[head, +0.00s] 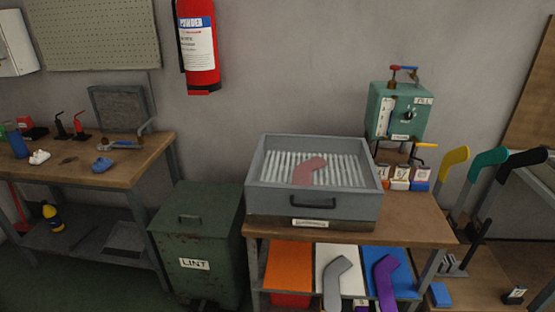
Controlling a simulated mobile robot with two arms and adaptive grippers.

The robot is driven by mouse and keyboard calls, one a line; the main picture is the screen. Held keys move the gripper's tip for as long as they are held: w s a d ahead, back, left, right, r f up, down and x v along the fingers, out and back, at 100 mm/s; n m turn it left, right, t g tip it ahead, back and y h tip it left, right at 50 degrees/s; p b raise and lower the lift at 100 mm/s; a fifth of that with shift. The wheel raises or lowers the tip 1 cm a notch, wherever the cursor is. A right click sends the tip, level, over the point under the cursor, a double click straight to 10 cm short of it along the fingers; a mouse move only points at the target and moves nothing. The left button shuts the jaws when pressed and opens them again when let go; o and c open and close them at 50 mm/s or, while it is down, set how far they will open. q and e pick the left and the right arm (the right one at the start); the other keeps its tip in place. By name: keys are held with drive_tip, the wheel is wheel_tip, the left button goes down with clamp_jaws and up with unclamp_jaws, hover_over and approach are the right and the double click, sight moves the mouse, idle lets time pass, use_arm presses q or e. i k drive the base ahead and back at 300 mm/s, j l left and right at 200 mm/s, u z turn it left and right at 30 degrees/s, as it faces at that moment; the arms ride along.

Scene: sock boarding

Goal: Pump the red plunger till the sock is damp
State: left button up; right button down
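A dull red sock-shaped piece (308,170) lies flat on the pale ribbed bed of a grey open-topped tray (270,197). Whether it is damp cannot be told. No thing is clearly a red plunger. On the left bench stand a small red can with a spout (79,128) and a black one (61,126). Neither gripper is in view.
The tray sits on a wooden bench (425,228), with small labelled boxes (400,183) to its right. A green lint bin (207,232) stands between this bench and the left bench (135,150). Coloured sock forms (453,162) stand at the right. A fire extinguisher (200,50) hangs on the wall.

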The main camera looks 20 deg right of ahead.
sight(394, 67)
drive_tip(key=i+l+z, duration=0.15)
drive_tip(key=l, duration=0.25)
drive_tip(key=i+l+z, duration=0.15)
drive_tip(key=l, duration=0.25)
drive_tip(key=i+l+z, duration=0.1)
drive_tip(key=i+l, duration=0.15)
drive_tip(key=i+l+z, duration=0.15)
drive_tip(key=l, duration=0.3)
drive_tip(key=i, duration=0.1)
